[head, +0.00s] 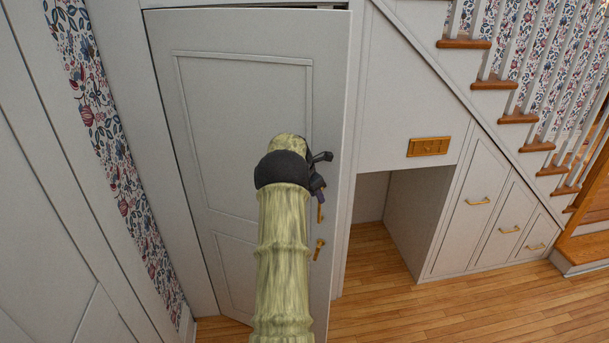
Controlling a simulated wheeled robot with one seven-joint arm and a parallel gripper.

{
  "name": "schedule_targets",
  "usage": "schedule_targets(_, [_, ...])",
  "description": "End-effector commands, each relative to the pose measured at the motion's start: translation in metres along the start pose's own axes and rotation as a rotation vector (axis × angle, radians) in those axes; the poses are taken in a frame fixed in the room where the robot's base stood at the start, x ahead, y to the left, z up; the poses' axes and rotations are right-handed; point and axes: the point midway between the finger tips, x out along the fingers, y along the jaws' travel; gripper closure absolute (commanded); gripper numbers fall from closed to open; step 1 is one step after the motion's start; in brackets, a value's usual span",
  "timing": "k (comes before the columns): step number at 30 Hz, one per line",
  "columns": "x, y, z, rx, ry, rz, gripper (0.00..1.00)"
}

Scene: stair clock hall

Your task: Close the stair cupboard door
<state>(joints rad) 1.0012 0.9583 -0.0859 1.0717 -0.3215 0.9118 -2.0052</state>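The stair cupboard door (240,110) is a tall pale grey panelled door left of centre. It looks slightly ajar: a dark gap shows along its top edge near the right corner. Brass fittings (319,249) sit low near its right edge. My arm comes up from the bottom of the view in front of the door and hides part of it. My gripper (321,171), dark and small in view, points to the right near the door's right edge, just above the brass fittings. I cannot tell whether it touches the door, and its finger opening is unclear.
Right of the door is an open alcove (372,215) under a panel with a brass plate (428,147). Pale drawers (504,225) with brass handles follow below the staircase (520,118). A panelled wall stands close on the left. Wooden floor (470,310) is clear at the lower right.

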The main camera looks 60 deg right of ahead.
Motion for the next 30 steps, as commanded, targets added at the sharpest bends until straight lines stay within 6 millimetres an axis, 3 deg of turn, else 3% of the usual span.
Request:
schedule_targets(18, [-0.118,0.003,-0.003,-0.003,-0.001,0.004,0.68])
schedule_targets(22, [-0.128,0.002,-0.002,-0.003,0.000,0.002,0.68])
schedule_targets(30, [-0.129,0.000,0.000,0.000,0.001,-0.001,0.68])
